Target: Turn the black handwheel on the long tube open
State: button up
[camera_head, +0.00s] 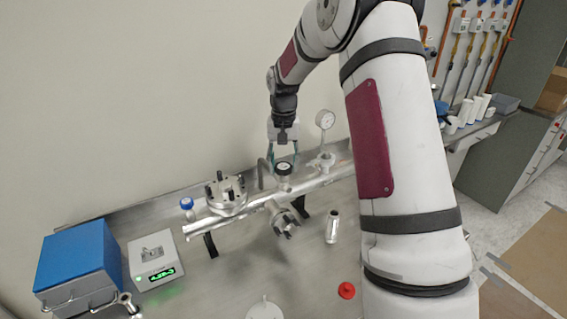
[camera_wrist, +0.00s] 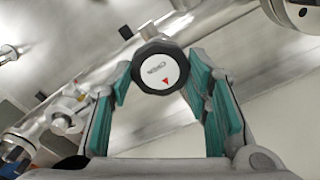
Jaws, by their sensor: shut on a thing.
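The long metal tube (camera_head: 250,208) lies across the bench on black supports. The black handwheel (camera_head: 284,168) stands up from the tube's middle. In the wrist view the handwheel (camera_wrist: 160,68) has a black rim and a white top with a red triangle and small lettering. My gripper (camera_head: 284,158) comes down from above, with its teal fingers on either side of the handwheel. It is shut on the handwheel. In the wrist view the fingers (camera_wrist: 160,85) flank the rim; their exact contact is hard to see.
A round gauge (camera_head: 325,120) stands on the tube close to the right of my gripper. A bolted flange (camera_head: 225,190) is to the left. A blue box (camera_head: 78,265), a display unit (camera_head: 152,258), a metal cylinder (camera_head: 332,227) and a red cap (camera_head: 347,290) are on the bench.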

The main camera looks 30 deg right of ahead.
jog(key=n, duration=0.4)
jog(key=shift+n, duration=0.3)
jog(key=n, duration=0.4)
jog(key=shift+a+n, duration=0.15)
jog(key=shift+n, duration=0.15)
jog(key=n+p, duration=0.1)
jog(key=n, duration=0.3)
jog(key=shift+n, duration=0.3)
jog(key=n, duration=0.4)
jog(key=shift+p, duration=0.4)
jog(key=n, duration=0.5)
jog(key=shift+s+a+p, duration=0.1)
jog(key=shift+p, duration=0.25)
jog(key=n, duration=0.4)
jog(key=shift+s+n+p, duration=0.1)
jog(key=shift+n+p, duration=0.2)
jog(key=n, duration=0.4)
jog(key=shift+n+p, duration=0.35)
jog(key=shift+n, duration=1.65)
